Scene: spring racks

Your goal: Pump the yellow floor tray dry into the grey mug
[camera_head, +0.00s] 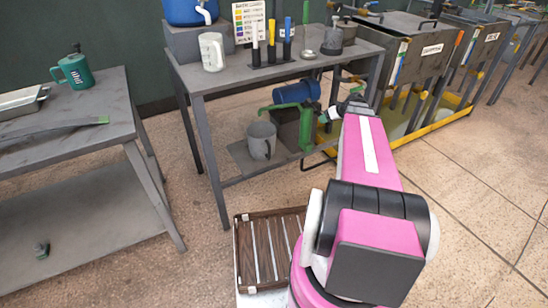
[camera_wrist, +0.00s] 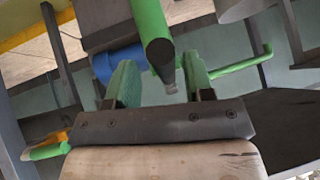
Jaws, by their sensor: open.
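The grey mug (camera_head: 262,141) stands upright on the lower shelf of the middle table. Beside it is a green hand pump (camera_head: 306,128) with a blue cylinder (camera_head: 296,93). The yellow floor tray (camera_head: 446,122) lies on the floor to the right, under the racks, with murky liquid visible in it. My gripper (camera_head: 329,115) is at the pump's right side, partly hidden by my arm. In the wrist view my gripper (camera_wrist: 160,76) is open, and the end of a green bar (camera_wrist: 150,28) shows between its fingers. I cannot tell whether they touch.
A slatted wooden crate (camera_head: 262,250) is in front. Floor at right is clear.

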